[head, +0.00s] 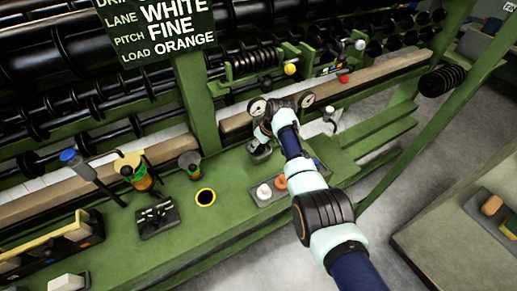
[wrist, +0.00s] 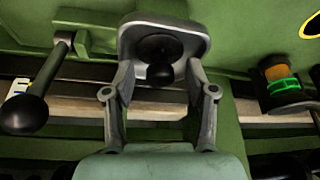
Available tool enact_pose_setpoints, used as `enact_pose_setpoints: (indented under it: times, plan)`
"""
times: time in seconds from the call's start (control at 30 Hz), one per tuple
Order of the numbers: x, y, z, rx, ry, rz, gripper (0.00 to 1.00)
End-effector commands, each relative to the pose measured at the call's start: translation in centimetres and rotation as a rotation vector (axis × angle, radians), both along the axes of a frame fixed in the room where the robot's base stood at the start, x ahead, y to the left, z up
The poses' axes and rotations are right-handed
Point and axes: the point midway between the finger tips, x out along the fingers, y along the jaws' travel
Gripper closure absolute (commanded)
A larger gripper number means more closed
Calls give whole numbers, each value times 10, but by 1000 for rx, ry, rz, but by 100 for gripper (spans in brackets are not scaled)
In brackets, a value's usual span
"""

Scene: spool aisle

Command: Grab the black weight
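A black round piece with a knob (wrist: 160,50), which looks like the black weight, sits in a grey rounded holder (wrist: 134,37) in the wrist view. My gripper (wrist: 160,74) is open, its two fingers apart on either side of the piece, with a gap to it on both sides. In the head view my gripper (head: 263,137) is low over the same grey holder (head: 259,155) on the green bench. The black piece is mostly hidden there by my gripper.
A tray with a white weight (head: 264,191) and an orange weight (head: 281,183) lies close by. A black-knobbed lever (wrist: 24,115) and a banded spool (wrist: 282,84) flank the gripper. A yellow-rimmed ring (head: 205,197) is on the bench. Gauges (head: 257,107) stand behind.

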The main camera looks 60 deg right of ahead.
Motion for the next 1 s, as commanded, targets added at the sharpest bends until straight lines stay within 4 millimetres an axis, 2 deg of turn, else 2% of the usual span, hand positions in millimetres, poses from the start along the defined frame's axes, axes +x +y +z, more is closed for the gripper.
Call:
enact_pose_setpoints:
  times: [0.03,0.07,0.3,0.73,0.87,1.0]
  plan:
    - [0,0,0,0,0,0,54]
    - [0,0,0,0,0,0,59]
    - [0,0,0,0,0,0,99]
    - [-1,1,6,0,-1,0,100]
    - [-3,2,24,-3,-2,-1,100]
    - [-3,2,56,-3,-3,0,100]
